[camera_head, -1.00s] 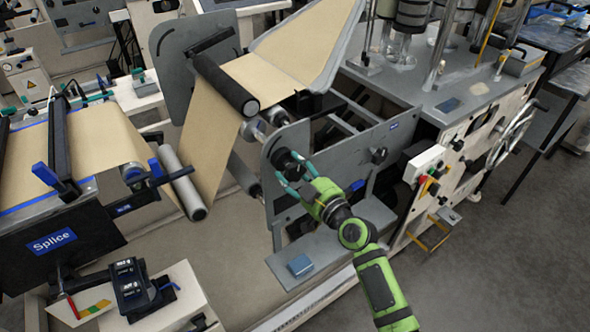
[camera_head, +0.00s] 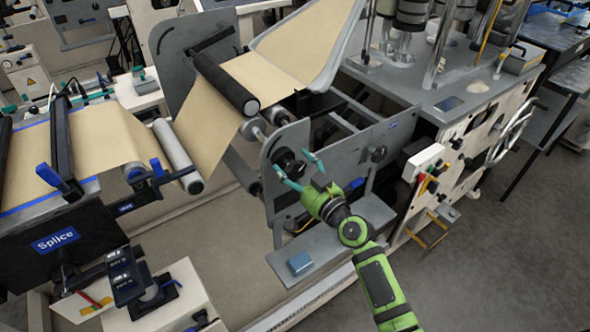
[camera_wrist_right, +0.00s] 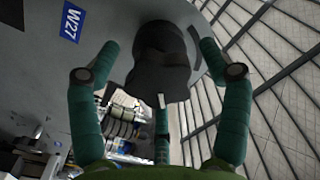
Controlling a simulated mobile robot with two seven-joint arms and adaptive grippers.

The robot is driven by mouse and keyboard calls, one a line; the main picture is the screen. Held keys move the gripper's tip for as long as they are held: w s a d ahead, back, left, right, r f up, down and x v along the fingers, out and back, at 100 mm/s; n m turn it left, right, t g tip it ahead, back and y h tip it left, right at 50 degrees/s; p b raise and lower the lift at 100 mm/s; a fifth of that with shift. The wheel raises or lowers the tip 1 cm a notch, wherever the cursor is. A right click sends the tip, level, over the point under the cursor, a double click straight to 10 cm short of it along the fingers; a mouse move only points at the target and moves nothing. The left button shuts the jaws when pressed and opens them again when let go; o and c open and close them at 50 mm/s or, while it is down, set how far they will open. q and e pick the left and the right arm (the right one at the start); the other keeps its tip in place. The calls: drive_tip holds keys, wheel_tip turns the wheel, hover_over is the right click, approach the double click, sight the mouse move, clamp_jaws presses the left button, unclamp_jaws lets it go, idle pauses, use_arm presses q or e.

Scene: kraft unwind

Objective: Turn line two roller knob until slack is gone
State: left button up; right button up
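The black roller knob (camera_head: 290,163) is on the grey side plate at the end of the rollers. It fills the upper middle of the right wrist view (camera_wrist_right: 160,68), with a pale mark on its lower rim. My right gripper (camera_head: 299,170) is at the knob. Its teal fingers are spread on either side, with a gap to the knob visible in the wrist view. My left gripper is not in view.
The splice table (camera_head: 60,200) stands at left. Open floor is at right.

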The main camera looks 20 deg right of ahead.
drive_tip(key=v, duration=0.7)
idle(0.5)
drive_tip(key=s+d+f+g+h, duration=0.1)
drive_tip(key=s+f+g, duration=0.3)
drive_tip(key=f, duration=0.8)
drive_tip(key=s+d+f+g+h, duration=0.15)
drive_tip(key=s+f, duration=0.35)
drive_tip(key=f, duration=0.7)
drive_tip(key=s+f+g+h, duration=0.25)
drive_tip(key=s+f, duration=0.25)
drive_tip(key=f, duration=0.6)
drive_tip(key=s+d+f+n+g, duration=0.1)
drive_tip(key=s+f, duration=0.4)
drive_tip(key=s, duration=0.5)
drive_tip(key=s+f+n+g, duration=0.1)
drive_tip(key=s+f+g, duration=0.3)
drive_tip(key=s, duration=0.7)
drive_tip(key=s+d+f+n+g+h, duration=0.1)
drive_tip(key=s+f+g, duration=0.2)
drive_tip(key=s+f, duration=0.5)
drive_tip(key=s, duration=0.2)
drive_tip(key=shift+s+d, duration=0.3)
drive_tip(key=shift+d, duration=0.05)
